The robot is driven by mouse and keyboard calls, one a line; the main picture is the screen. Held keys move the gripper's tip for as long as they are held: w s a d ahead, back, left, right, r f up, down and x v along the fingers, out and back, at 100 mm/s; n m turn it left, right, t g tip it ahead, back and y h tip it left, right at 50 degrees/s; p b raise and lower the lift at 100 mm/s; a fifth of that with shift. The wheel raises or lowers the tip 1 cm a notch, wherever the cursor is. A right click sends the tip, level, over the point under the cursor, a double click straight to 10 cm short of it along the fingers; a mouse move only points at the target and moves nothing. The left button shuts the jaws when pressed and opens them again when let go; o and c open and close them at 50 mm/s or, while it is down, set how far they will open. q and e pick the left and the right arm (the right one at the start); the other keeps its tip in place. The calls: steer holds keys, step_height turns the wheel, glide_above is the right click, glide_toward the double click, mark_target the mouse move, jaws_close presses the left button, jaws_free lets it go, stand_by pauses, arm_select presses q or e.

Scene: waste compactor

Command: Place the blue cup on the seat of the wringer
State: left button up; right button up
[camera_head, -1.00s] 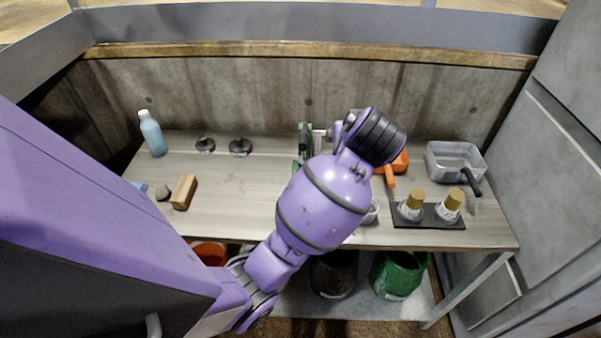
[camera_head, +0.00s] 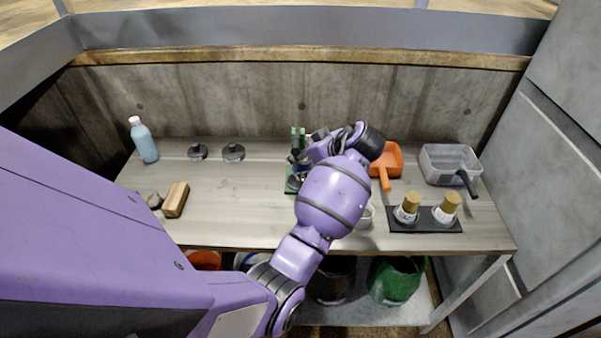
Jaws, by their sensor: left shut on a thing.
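The wringer (camera_head: 297,136) is the green-framed device at the back middle of the bench, partly hidden by my left arm. My left gripper (camera_head: 298,162) is over the wringer, reaching in from the right end of my bent purple arm. It is shut on the blue cup (camera_head: 297,178), which shows only as a small dark-blue and pale shape just below the fingers, low over the wringer's green base. I cannot tell whether the cup touches the seat. My right gripper is not in view.
An orange dustpan (camera_head: 388,160), a grey tub (camera_head: 449,158) and a black tray (camera_head: 427,225) with two gold-topped items are right. A pale cup (camera_head: 366,216) sits by my arm. A blue bottle (camera_head: 144,140), dark discs and a wooden block (camera_head: 175,199) are left.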

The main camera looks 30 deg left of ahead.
mark_target(301, 165)
arm_select(q)
steer(key=x, duration=0.5)
steer(key=shift+w+d+f, duration=0.2)
steer(key=shift+w+d, duration=0.1)
steer(key=shift+d, duration=0.05)
steer(key=shift+f+b, duration=0.3)
steer(key=shift+f, duration=1.45)
steer(key=o, duration=1.3)
steer(key=shift+r, duration=0.3)
steer(key=v, duration=1.1)
steer(key=shift+s+d+r, duration=0.15)
steer(key=shift+d, duration=0.15)
